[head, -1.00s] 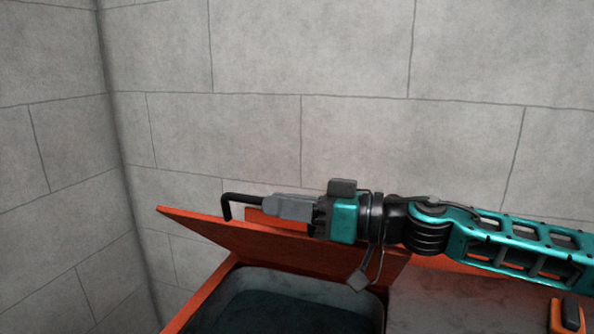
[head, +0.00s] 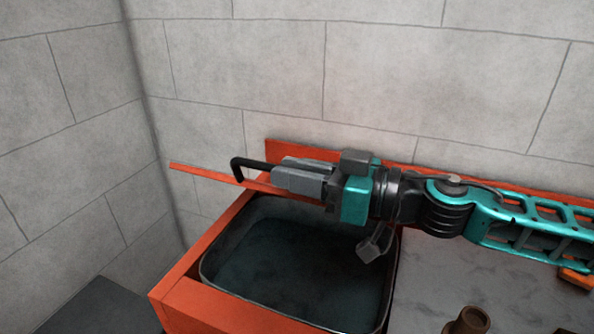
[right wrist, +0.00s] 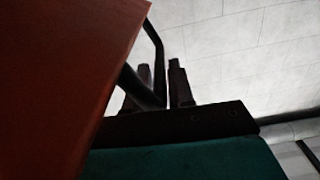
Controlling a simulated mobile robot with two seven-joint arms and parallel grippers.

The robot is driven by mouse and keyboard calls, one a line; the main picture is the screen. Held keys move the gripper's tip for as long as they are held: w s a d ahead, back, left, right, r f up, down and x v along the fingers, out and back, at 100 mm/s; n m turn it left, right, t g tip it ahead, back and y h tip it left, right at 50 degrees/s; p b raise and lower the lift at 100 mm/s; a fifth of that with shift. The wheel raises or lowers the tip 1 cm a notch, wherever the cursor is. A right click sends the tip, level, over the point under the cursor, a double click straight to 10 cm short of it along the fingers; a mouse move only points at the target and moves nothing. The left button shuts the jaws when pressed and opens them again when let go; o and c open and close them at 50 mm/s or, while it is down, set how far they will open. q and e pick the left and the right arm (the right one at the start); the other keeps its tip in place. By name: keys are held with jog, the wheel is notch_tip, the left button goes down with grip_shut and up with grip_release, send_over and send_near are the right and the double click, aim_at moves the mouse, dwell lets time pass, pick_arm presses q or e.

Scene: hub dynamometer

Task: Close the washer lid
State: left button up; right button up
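The washer is an orange-red box (head: 200,262) with an open dark tub (head: 290,265). Its orange lid (head: 202,175) stands partly open above the back of the tub, nearly edge-on in the head view. In the right wrist view the lid (right wrist: 60,70) fills the left side. A black bent handle (head: 238,168) rises from the lid. My right gripper (head: 283,177) reaches in from the right, its fingers shut around the handle bar, which also shows by the fingers in the right wrist view (right wrist: 155,45). My left gripper is not in view.
A grey marbled top (head: 425,285) lies right of the tub, with a brown cylindrical knob (head: 468,320) at the lower edge. A grey block wall (head: 400,80) stands close behind. A dark flat surface (head: 95,308) is at lower left.

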jog(key=shift+o, duration=1.4)
jog(key=b+v, duration=0.2)
jog(key=v, duration=1.1)
